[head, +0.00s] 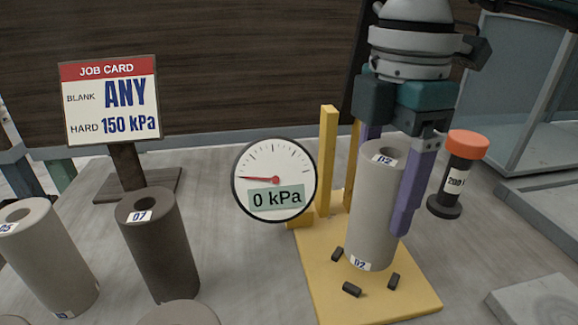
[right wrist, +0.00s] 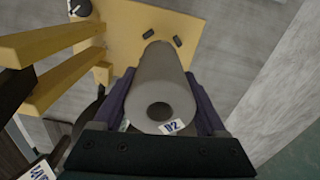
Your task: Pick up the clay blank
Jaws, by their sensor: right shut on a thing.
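A light grey hollow clay blank (head: 372,215) labelled 02 is upright over the yellow stand (head: 415,300), among short black pegs. I cannot tell whether its base touches the plate. My right gripper (head: 386,190) comes from above and is shut on this blank, with a purple finger on each side. The right wrist view shows the blank's top hole and 02 label (right wrist: 172,127) between the fingers. A dark blank 07 (head: 160,250) and a grey blank 05 (head: 50,255) stand at left. Part of my left arm shows at the left edge; its jaw state is unclear.
A round gauge (head: 275,160) reads 0 kPa beside the stand's yellow posts (head: 327,160). A job card (head: 110,100) reads blank ANY, hard 150 kPa. A black, orange-capped weight (head: 460,170) stands right of the stand. A grey slab (head: 540,300) lies at front right.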

